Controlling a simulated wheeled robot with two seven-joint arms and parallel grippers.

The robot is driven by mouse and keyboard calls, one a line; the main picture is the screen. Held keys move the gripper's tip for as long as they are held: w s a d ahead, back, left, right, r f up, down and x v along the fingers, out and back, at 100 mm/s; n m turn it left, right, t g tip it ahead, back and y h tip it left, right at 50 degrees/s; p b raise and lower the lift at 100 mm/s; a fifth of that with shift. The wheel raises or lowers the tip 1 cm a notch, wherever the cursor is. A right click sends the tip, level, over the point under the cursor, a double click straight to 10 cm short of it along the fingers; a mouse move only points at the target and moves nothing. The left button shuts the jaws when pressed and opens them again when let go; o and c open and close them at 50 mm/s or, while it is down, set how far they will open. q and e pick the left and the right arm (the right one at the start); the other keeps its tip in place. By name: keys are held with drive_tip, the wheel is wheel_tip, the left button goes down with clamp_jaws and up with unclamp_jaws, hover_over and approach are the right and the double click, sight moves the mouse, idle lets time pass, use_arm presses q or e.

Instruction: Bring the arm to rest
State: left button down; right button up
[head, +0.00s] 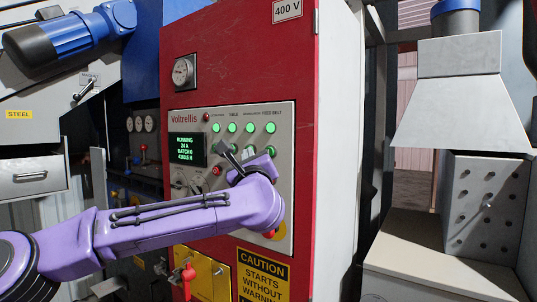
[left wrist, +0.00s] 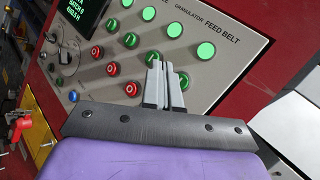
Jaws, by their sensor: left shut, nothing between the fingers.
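My left gripper (head: 223,149) is in front of the grey control panel (head: 285,115) on the red cabinet, with my purple left arm reaching in from the left. Its fingers are shut and empty. In the left wrist view the gripper (left wrist: 163,66) points at the panel, over the area of the green and red push buttons; I cannot tell whether the tips touch it. A row of green lamps on the panel is lit, and the display (head: 187,149) reads RUNNING. The arm hides part of the lower panel. My right gripper is not in view.
The red cabinet (head: 240,60) stands close behind the arm. A yellow plate (head: 203,275) with a red handle (head: 188,278) and a caution sign (head: 262,275) sit below. A grey metal hood (head: 460,105) stands at the right. A blue motor (head: 70,38) is upper left.

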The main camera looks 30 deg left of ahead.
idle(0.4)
use_arm(q)
drive_tip(key=w+d+f+m+h, duration=0.1)
drive_tip(key=d+f+m+h, duration=0.25)
drive_tip(key=f+m, duration=0.45)
drive_tip(key=w+d+f+m+t+h, duration=0.1)
drive_tip(key=w+d+f+m+h, duration=0.1)
drive_tip(key=d+f+m, duration=0.35)
drive_tip(key=w+d+f+m+h, duration=0.1)
drive_tip(key=d+f+m+h, duration=0.2)
drive_tip(key=f+m, duration=0.65)
drive_tip(key=s+d+f+m+g+h, duration=0.15)
drive_tip(key=f+m, duration=0.35)
drive_tip(key=f, duration=0.6)
drive_tip(key=s+d+f+m+g+h, duration=0.1)
drive_tip(key=s+f+m+g, duration=0.2)
drive_tip(key=f, duration=0.8)
drive_tip(key=s+a+f+m+g+b, duration=0.15)
drive_tip(key=s+f+m+g, duration=0.4)
drive_tip(key=s+f, duration=1.05)
drive_tip(key=s+a+f+m+g, duration=0.2)
drive_tip(key=s+f, duration=0.4)
drive_tip(key=s, duration=0.4)
drive_tip(key=s+a+f+m+g+y, duration=0.1)
drive_tip(key=s+a+f+m, duration=0.3)
drive_tip(key=s, duration=0.6)
wheel_tip(320, 180, down, 3)
drive_tip(key=shift+a+r+g, duration=0.15)
drive_tip(key=shift+a+g, duration=0.35)
drive_tip(key=shift+g, duration=0.2)
